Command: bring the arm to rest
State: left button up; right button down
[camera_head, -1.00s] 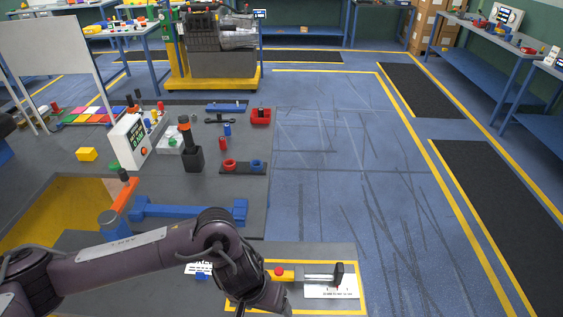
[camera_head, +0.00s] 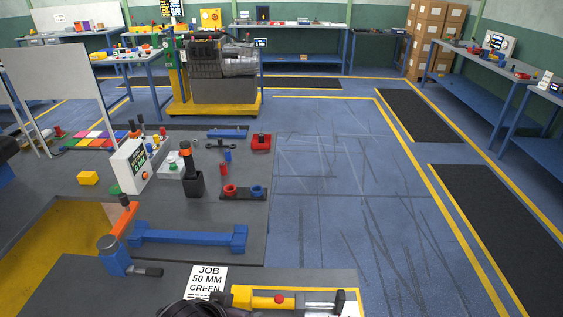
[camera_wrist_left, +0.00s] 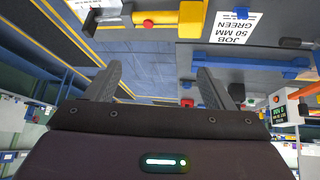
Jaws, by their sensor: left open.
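My left gripper (camera_wrist_left: 158,70) shows in the left wrist view with its two dark fingers spread wide apart. Nothing is between the fingers; past them are the blue floor and, upside down, the benches. In the head view only a dark rounded part of my left arm (camera_head: 195,308) shows at the bottom edge, and the gripper itself is out of that view. My right arm and right gripper appear in neither view.
A yellow tool with a red button (camera_head: 262,299) lies on the near grey bench beside a "JOB 50 MM GREEN" card (camera_head: 207,281). A blue bar (camera_head: 188,236) and a white display box (camera_head: 131,166) stand beyond. Blue floor (camera_head: 340,200) at right is clear.

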pick_arm(q)
jog(key=s+a+f+g+y, duration=0.2)
jog(key=s+a+f+g, duration=0.15)
jog(key=s+a, duration=0.45)
notch_tip(320, 180, down, 35)
jog(key=s+a+b, duration=0.1)
jog(key=a+b, duration=0.1)
jog(key=b, duration=0.3)
jog(key=s+a+f+g+b, duration=0.1)
jog(key=s+f+b, duration=0.1)
jog(key=s+f, duration=0.8)
jog(key=s+a+f+g+b, duration=0.1)
jog(key=s+a+f+b, duration=0.1)
jog(key=s+f, duration=0.8)
notch_tip(320, 180, down, 3)
jog(key=shift+a+f, duration=0.1)
jog(key=shift+a, duration=0.2)
